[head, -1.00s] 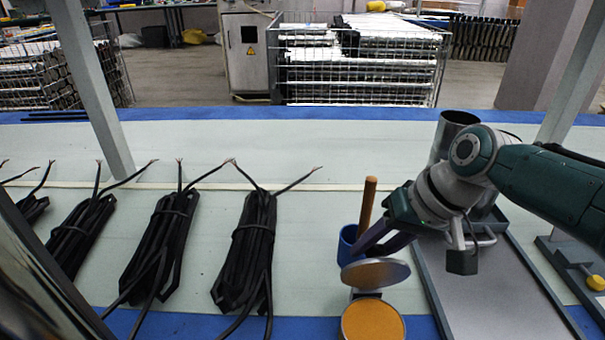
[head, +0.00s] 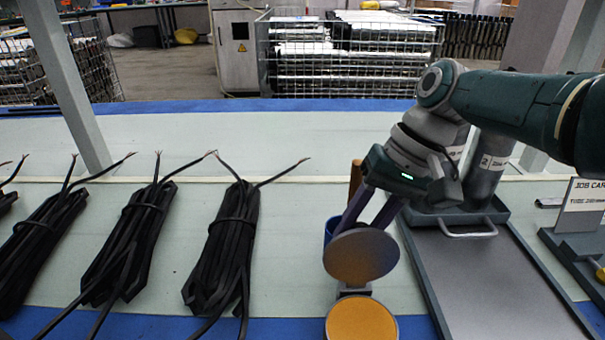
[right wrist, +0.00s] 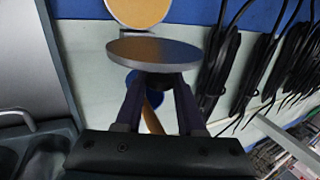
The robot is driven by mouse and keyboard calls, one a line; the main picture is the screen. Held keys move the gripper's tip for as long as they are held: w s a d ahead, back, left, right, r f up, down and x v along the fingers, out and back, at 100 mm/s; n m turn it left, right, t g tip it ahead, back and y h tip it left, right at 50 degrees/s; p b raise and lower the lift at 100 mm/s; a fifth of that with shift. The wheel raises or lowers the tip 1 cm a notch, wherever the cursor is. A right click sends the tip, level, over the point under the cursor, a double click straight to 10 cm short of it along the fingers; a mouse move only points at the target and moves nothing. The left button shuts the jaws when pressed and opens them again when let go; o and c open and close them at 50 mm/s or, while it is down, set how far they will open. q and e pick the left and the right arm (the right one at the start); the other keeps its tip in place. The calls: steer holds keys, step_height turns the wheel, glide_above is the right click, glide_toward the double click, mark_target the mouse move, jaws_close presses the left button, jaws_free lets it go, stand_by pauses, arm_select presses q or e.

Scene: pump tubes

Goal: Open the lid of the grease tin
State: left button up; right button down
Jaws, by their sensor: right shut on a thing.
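The grease tin (head: 361,322) stands near the front edge of the table, with its orange-brown grease showing. Its round metal lid (head: 361,257) stands up, tilted, behind the open tin at the hinge block. The tin and the lid (right wrist: 155,54) also show in the right wrist view. My right gripper (head: 352,230) is behind the lid. In the right wrist view its fingers (right wrist: 157,88) close on the dark knob on the lid's back; the contact is partly hidden. My left gripper is not in view.
A blue cup (head: 331,228) with a brown wooden handle (head: 355,178) stands just behind the lid, close to my fingers. A grey tray (head: 490,285) lies to the right, with metal cylinders at its back. Black cable bundles (head: 225,240) lie to the left.

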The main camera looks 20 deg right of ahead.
steer(key=c, duration=0.5)
jaws_free()
steer(key=p+v, duration=0.6)
steer(key=v, duration=0.4)
